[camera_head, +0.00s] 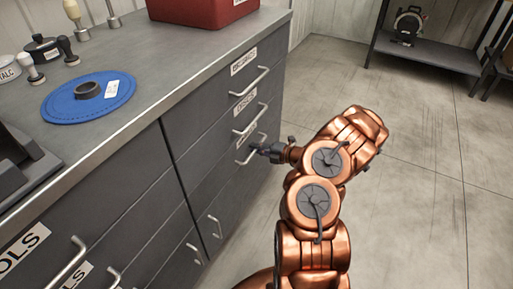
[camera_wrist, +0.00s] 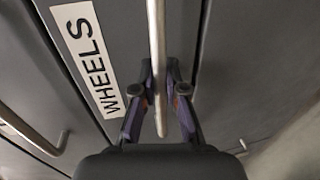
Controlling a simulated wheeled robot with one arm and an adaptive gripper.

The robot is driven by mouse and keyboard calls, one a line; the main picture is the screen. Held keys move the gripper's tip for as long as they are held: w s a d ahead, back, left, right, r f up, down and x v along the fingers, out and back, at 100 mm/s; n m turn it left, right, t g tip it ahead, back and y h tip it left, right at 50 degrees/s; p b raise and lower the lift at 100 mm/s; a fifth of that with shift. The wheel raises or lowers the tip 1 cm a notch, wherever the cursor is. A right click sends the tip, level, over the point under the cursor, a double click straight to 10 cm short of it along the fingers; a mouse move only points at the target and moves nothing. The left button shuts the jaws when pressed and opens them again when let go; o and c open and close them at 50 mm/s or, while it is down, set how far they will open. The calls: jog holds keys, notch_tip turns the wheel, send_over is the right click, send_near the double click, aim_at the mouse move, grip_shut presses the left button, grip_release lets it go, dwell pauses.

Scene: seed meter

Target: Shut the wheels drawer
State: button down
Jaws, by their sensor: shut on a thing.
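The wheels drawer (camera_wrist: 120,20) has a dark grey front with a white WHEELS label (camera_wrist: 87,55) in the wrist view. Its pale metal bar handle (camera_wrist: 156,45) runs between my fingers. My gripper (camera_wrist: 159,92) is shut on this handle, one finger on each side of the bar. In the head view, my gripper (camera_head: 262,150) reaches the third handle down in the right-hand column of the cabinet. The drawer front shows little or no gap there, and I cannot tell whether it is fully flush. My gripper partly hides its label and handle.
Two labelled drawers with bar handles (camera_head: 249,80) sit above it. The grey worktop (camera_head: 170,70) holds a red box (camera_head: 195,8), a blue disc (camera_head: 60,107) and stamps. The floor (camera_head: 425,160) to the right is clear up to a low shelf (camera_head: 430,52).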

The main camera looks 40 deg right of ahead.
jog(key=c, duration=1.3)
grip_release()
jog(key=shift+w+a+r, duration=0.1)
jog(key=shift+w+r, duration=0.1)
jog(key=shift+o, duration=0.5)
jog(key=shift+s+f, duration=0.1)
jog(key=shift+s, duration=0.1)
jog(key=v, duration=1.1)
jog(key=shift+s+d, duration=0.2)
jog(key=shift+s, duration=0.15)
